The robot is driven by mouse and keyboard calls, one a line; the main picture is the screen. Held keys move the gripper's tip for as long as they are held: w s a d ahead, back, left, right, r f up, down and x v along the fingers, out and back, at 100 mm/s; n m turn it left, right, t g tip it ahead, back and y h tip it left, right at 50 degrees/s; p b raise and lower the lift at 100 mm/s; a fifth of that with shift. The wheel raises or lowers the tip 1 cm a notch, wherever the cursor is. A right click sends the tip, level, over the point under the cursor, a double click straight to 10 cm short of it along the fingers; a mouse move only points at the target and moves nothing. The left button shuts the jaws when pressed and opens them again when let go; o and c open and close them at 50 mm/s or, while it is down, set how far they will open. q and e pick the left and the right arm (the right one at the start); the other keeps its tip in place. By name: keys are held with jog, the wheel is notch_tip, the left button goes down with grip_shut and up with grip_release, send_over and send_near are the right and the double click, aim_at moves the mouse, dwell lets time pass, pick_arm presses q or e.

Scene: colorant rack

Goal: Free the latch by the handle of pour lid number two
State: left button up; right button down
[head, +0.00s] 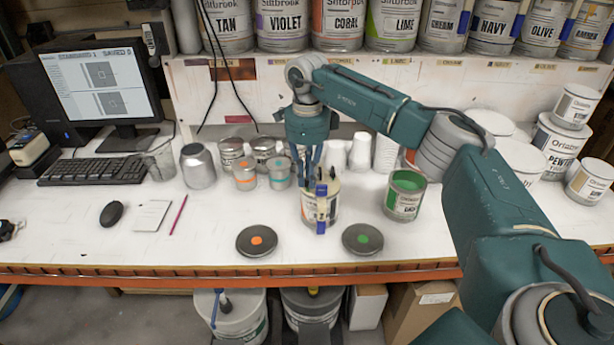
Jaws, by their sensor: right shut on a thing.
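A cream-white can (331,203) stands on the bench in the middle of the head view. A blue upright piece with a yellowish part, which looks like the handle and latch of a pour lid (321,212), runs down its front. My right gripper (320,180) points down over the can's top and is shut on part of this lid fitting. The fingers and blue parts overlap, so I cannot tell exactly which part is held or how the latch sits. No lid number is legible. My left gripper is out of view.
An open can of green paint (405,196) stands to the right. Two dark discs, one orange-dotted (257,240) and one green-dotted (362,239), lie near the front edge. Small cups and tins (244,174) stand to the left.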

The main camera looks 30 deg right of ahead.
aim_at(307, 182)
jog(key=shift+n, duration=0.3)
dwell(0.4)
jog(key=c, duration=2)
grip_release()
notch_tip(307, 182, up, 12)
jog(key=shift+r, duration=0.1)
